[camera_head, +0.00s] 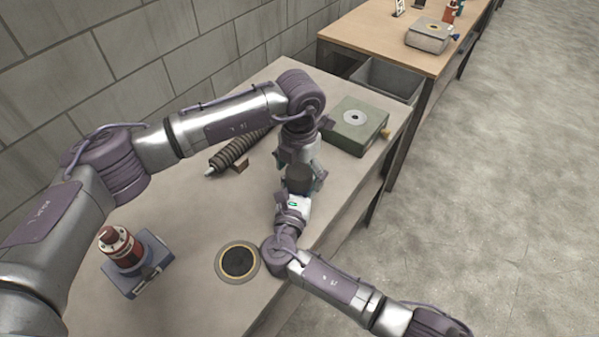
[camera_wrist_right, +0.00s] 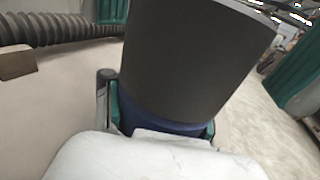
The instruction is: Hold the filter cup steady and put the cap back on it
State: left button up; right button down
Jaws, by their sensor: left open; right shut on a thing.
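A dark grey tapered cup (camera_head: 299,180), which I take for the filter cup, is between my two grippers in the head view. In the right wrist view the cup (camera_wrist_right: 190,60) fills the upper middle, slightly tilted, with a blue band (camera_wrist_right: 165,125) at its lower end. My right gripper (camera_head: 296,197) is shut on that lower end, its teal-lined fingers on both sides. My left gripper (camera_head: 308,164) is open just beyond and above the cup; its fingertips are partly hidden. I cannot make out the cap or tell whether it sits on the cup.
A ribbed hose (camera_head: 235,150) lies behind on the table (camera_head: 190,205). A green box (camera_head: 357,127) stands at the back right. A black disc with a pale rim (camera_head: 238,262) lies in front. A red-brown cylinder (camera_head: 121,248) stands on a blue-grey block (camera_head: 152,262) at left.

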jog(key=shift+f, duration=0.1)
pick_arm(q)
notch_tip(320, 180, up, 12)
jog(key=shift+f, duration=0.15)
pick_arm(e)
jog(key=shift+c, duration=1.4)
grip_release()
jog(key=v, duration=1.2)
pick_arm(q)
jog(key=shift+f, duration=0.1)
pick_arm(e)
jog(key=shift+d, duration=0.1)
